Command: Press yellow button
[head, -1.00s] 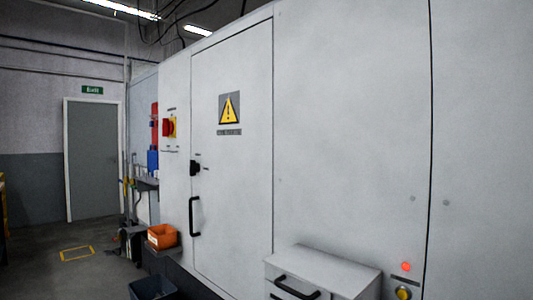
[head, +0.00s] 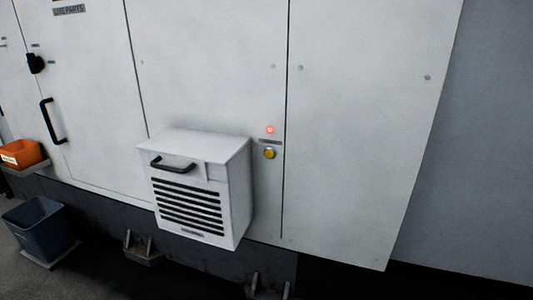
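The yellow button (head: 269,153) is a small round button in a dark ring on the white machine panel, near the middle of the head view. A small dark label (head: 270,141) sits just above it, and a lit red lamp (head: 270,129) is above the label. Nothing covers the button. Neither of my grippers shows in the head view.
A white vented box (head: 238,190) with a black handle juts out from the panel just left of the button. A dark bin (head: 40,228) and an orange box (head: 22,153) are at the left. The panel right of the button (head: 350,150) is clear.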

